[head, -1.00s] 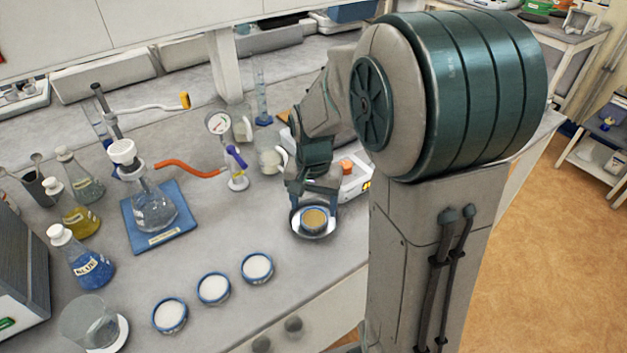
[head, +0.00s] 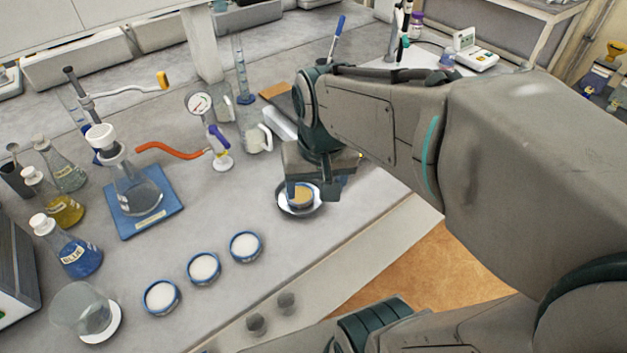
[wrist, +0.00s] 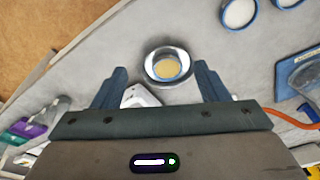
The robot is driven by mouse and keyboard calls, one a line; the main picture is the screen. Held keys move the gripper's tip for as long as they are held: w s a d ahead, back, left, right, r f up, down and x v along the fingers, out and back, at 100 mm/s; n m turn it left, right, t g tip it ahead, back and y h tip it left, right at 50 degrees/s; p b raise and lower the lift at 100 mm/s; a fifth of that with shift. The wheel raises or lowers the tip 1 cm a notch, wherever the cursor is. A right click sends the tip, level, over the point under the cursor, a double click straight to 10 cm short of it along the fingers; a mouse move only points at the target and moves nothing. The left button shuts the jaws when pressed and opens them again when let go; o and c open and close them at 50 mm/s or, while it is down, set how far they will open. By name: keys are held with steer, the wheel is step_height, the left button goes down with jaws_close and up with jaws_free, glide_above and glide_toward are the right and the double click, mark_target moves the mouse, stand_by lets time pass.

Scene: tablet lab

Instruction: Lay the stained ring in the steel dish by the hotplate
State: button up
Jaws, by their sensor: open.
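The stained ring, blue-rimmed with a tan-yellow disc inside (head: 300,196), lies in the steel dish (head: 284,207) near the bench's front edge. In the wrist view the stained ring (wrist: 167,69) rests inside the shiny dish (wrist: 151,57). My gripper (head: 312,196) is above the dish; in the wrist view its two fingers stand wide apart on either side below the dish, with nothing between them. The hotplate is mostly hidden behind my arm in the head view; part of a white device (wrist: 140,97) shows between the fingers in the wrist view.
Three blue-rimmed rings with white discs (head: 204,268) stand in a row to the left. A flask on a blue plate (head: 165,210), a red hose (head: 168,150) and a gauge stand (head: 221,160) are farther left. The bench's front edge runs close by the dish.

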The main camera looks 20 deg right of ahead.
steer(key=shift+s+f+n+t, duration=0.25)
steer(key=shift+s+n, duration=0.2)
steer(key=shift+s, duration=0.5)
steer(key=shift+s+f+n+t, duration=0.15)
steer(key=shift+s+f+n, duration=0.25)
steer(key=shift+s, duration=0.5)
